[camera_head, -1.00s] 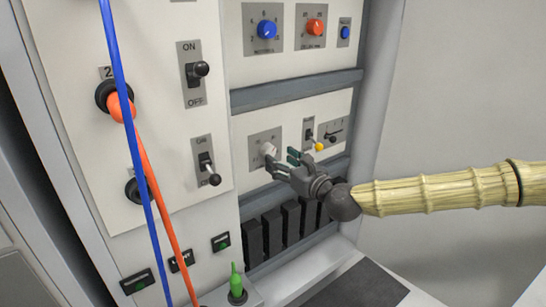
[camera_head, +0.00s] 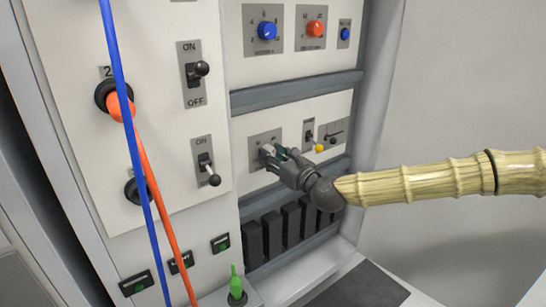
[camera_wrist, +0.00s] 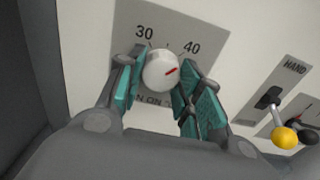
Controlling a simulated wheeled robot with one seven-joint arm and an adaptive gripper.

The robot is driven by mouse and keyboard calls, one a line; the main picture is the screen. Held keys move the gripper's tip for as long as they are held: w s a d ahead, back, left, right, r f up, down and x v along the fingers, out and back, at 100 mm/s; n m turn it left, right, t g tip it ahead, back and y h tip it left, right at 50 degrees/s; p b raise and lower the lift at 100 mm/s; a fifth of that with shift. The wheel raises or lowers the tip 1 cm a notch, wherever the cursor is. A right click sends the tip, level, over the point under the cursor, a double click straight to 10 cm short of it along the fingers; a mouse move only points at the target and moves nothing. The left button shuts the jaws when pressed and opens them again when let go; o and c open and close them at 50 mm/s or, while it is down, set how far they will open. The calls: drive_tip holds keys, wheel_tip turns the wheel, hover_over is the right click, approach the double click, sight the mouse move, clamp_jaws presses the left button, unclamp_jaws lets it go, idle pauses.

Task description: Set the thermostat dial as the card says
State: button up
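The dial is a white round knob (camera_wrist: 158,73) with a red mark, on a grey plate (camera_wrist: 205,30) in the wrist view. The numbers 30 and 40 show above it. The red mark points right and slightly up, a little below the 40. The lettering under the knob is partly hidden by the fingers. My gripper (camera_wrist: 163,62) is open with its teal fingers on either side of the knob, tips close to it; I cannot tell if they touch. In the head view my gripper (camera_head: 274,153) is at the dial's plate (camera_head: 259,138). No card is readable.
Right of the dial are a yellow-tipped lever (camera_wrist: 285,137) and a black-knobbed lever (camera_head: 333,136). Blue (camera_head: 267,30) and orange (camera_head: 315,28) knobs sit above. ON/OFF switches (camera_head: 201,69) and hanging blue and orange cables (camera_head: 150,180) are at left. Black blocks (camera_head: 272,233) are below.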

drive_tip(key=shift+c, duration=0.8)
drive_tip(key=n+p, duration=0.2)
drive_tip(key=n, duration=2.1)
drive_tip(key=shift+d+r+n, duration=0.1)
drive_tip(key=shift+r+n, duration=0.05)
drive_tip(key=shift+n, duration=0.15)
